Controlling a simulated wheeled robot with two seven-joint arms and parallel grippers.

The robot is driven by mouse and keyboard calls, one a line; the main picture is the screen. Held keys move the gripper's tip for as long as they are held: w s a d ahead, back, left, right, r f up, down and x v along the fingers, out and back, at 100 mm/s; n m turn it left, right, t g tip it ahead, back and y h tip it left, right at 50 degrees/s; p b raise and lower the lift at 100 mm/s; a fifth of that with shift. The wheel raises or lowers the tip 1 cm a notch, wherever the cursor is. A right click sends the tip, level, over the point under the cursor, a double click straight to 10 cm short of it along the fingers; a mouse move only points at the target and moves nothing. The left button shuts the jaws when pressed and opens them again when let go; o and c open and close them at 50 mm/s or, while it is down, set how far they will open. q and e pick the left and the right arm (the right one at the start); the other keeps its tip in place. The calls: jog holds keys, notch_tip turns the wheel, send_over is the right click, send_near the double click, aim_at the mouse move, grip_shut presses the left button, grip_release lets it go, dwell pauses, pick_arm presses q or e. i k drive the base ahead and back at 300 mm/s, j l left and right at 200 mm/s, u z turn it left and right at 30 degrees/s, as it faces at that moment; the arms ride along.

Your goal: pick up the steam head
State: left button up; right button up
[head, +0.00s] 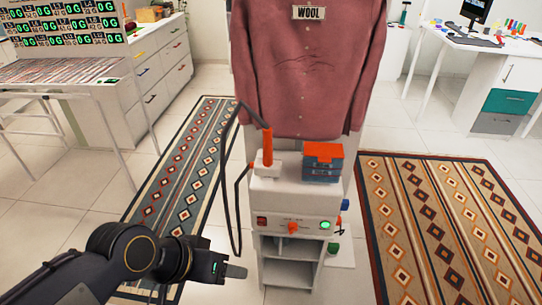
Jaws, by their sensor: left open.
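The steam head, seen as an orange grip (267,147), stands upright on a white block at the top left of the white steamer unit (295,197). A dark hose runs from its top down the unit's left side. My left gripper (238,271) is low in the head view, left of the unit's lower shelf. It is open and empty, below and apart from the steam head. My right gripper is not in view.
A blue box with an orange lid (322,161) sits beside the steam head. A red shirt labelled WOOL (310,70) hangs just behind. Patterned rugs (445,225) lie on the floor.

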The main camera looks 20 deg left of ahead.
aim_at(266, 166)
jog(key=i+l+u, duration=0.45)
jog(key=l, duration=0.3)
jog(key=i+l+u, duration=0.25)
jog(key=i+l, duration=0.1)
jog(key=l, duration=0.1)
